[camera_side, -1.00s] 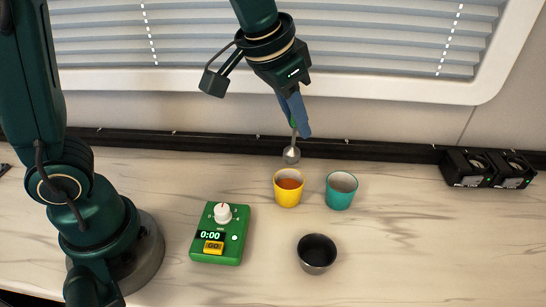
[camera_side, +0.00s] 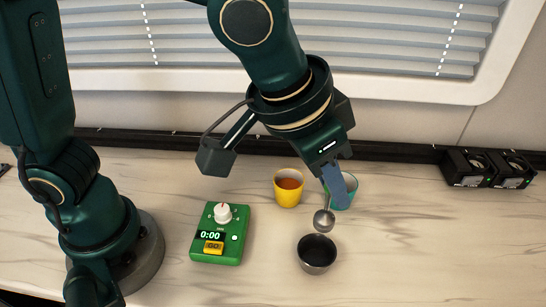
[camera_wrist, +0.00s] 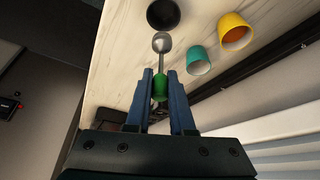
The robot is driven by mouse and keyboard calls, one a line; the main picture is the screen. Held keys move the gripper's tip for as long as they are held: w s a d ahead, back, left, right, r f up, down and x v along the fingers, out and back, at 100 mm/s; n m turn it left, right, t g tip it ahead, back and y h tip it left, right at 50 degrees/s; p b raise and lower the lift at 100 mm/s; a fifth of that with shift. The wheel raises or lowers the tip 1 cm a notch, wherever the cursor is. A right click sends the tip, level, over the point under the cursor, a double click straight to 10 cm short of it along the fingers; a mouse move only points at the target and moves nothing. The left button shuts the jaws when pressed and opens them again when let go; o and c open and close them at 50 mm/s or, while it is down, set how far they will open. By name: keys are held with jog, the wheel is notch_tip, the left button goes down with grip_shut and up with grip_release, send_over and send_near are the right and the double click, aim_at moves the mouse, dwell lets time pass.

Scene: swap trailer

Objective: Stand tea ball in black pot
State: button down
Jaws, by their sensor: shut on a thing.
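My gripper (camera_side: 338,186) is shut on the tea ball (camera_side: 324,220), a small metal ball on a stem. In the wrist view the gripper (camera_wrist: 160,80) holds it by its green handle (camera_wrist: 160,88), with the metal ball (camera_wrist: 162,42) pointing away from the fingers. In the side view the ball hangs low, just behind and above the black pot (camera_side: 317,254). The pot is a small round cup with a dark inside; it also shows at the top of the wrist view (camera_wrist: 163,14). The ball appears outside the pot.
A yellow cup (camera_side: 288,189) with orange-brown liquid stands behind. A teal cup (camera_side: 349,197) is partly hidden by my gripper. A green timer (camera_side: 219,250) reading 0:00 is at left. A black twin-fan box (camera_side: 488,168) is at far right.

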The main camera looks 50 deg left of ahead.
aim_at(319, 217)
jog(key=shift+f, duration=4.05)
jog(key=c, duration=0.7)
grip_release()
jog(key=shift+v, duration=2.55)
